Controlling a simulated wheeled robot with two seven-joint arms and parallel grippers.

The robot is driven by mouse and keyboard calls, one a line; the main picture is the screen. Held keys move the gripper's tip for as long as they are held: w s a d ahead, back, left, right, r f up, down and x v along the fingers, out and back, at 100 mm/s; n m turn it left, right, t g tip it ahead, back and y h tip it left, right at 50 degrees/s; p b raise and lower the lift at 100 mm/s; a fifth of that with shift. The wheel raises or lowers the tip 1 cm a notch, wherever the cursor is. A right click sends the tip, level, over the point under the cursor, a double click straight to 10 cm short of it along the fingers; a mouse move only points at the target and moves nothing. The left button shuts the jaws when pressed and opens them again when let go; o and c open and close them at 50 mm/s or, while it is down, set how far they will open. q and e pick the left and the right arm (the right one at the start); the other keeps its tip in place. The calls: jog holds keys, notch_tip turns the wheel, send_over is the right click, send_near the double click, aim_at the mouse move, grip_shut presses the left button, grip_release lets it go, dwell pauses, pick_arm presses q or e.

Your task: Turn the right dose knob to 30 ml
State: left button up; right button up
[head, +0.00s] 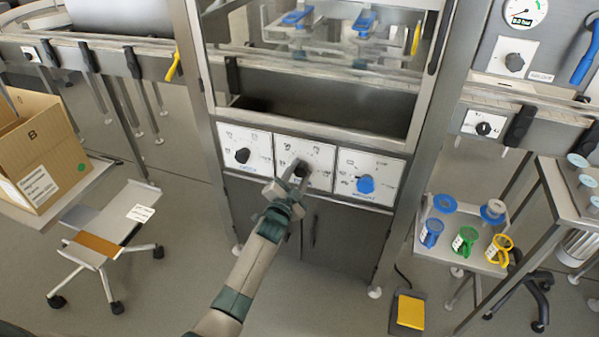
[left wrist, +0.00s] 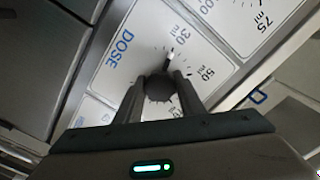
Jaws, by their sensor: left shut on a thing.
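Three white dial panels stand in a row on the machine front in the head view. The middle panel's dark knob (head: 301,169) is gripped by my left gripper (head: 294,178). In the left wrist view the two fingers (left wrist: 158,97) are shut on either side of this dark round knob (left wrist: 159,87). The panel (left wrist: 135,48) reads DOSE, with 30 ml and 50 ml marks visible. The knob's white pointer (left wrist: 171,56) points at or close to the 30 ml mark. The fingers hide the lower part of the scale. My right gripper is not in view.
A black knob (head: 242,155) is on the left panel and a blue knob (head: 365,184) on the right one, close to my gripper. A cardboard box (head: 40,160) stands at left. A small table (head: 460,255) holds coloured cups at right.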

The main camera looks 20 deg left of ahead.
pick_arm(q)
jog(key=shift+f, duration=0.1)
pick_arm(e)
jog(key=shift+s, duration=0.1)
pick_arm(q)
jog(key=o, duration=0.8)
jog(key=shift+o, duration=1.2)
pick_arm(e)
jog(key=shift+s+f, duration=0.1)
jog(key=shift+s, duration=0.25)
pick_arm(q)
jog(key=s, duration=1.7)
jog(key=shift+s+a, duration=0.2)
jog(key=shift+a, duration=0.15)
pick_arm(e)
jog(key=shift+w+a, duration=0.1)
